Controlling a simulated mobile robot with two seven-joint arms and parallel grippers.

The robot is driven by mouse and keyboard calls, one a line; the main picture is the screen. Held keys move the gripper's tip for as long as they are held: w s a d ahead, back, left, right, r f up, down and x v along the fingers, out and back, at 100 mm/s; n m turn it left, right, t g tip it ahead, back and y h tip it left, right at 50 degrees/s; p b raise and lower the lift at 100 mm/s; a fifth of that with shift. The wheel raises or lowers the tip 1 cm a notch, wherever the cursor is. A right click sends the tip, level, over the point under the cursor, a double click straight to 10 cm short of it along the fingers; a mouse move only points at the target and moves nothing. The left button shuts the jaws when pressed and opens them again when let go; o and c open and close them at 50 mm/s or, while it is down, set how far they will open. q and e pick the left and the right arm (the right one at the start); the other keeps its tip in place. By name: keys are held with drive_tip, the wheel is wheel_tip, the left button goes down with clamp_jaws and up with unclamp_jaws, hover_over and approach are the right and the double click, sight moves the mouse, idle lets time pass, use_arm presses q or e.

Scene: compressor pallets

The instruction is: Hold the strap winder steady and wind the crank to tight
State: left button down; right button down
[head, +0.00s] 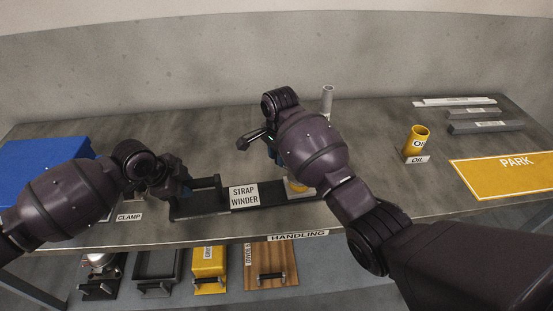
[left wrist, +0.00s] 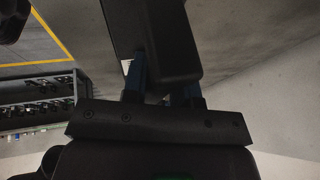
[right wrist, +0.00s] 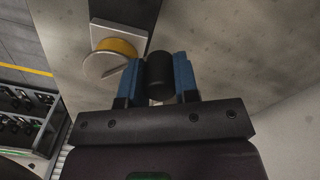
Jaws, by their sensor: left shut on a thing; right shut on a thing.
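The strap winder (head: 214,211) is a dark base on the bench with a white name sign and an upright dark frame at its left end. My left gripper (head: 184,186) is at that frame; the left wrist view shows it shut on a dark bar (left wrist: 155,40). My right gripper (right wrist: 158,82) is shut on a dark cylindrical crank grip (right wrist: 159,68). A round yellow dial (right wrist: 118,47) on a pale plate shows beside it; the dial (head: 296,187) is partly covered by my right arm in the head view.
A yellow oil cup (head: 417,138), a yellow PARK mat (head: 505,174) and several grey bars (head: 487,126) lie to the right. A grey post (head: 327,98) stands behind my right arm. A blue panel (head: 42,160) is at left. Trays and boxes sit below the bench.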

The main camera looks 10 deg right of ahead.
drive_tip(key=shift+w+d+m, duration=0.4)
drive_tip(key=shift+d+m, duration=0.35)
drive_tip(key=shift+m, duration=0.65)
drive_tip(key=shift+w+d+m, duration=0.35)
drive_tip(key=shift+d+m, duration=0.4)
drive_tip(key=shift+m, duration=0.65)
drive_tip(key=shift+w+d+m, duration=0.4)
drive_tip(key=shift+d+m, duration=0.35)
drive_tip(key=shift+m, duration=0.65)
drive_tip(key=c, duration=0.9)
unclamp_jaws()
drive_tip(key=shift+o, duration=0.2)
wheel_tip(320, 180, up, 8)
drive_tip(key=shift+f, duration=0.2)
drive_tip(key=shift+s+d, duration=0.1)
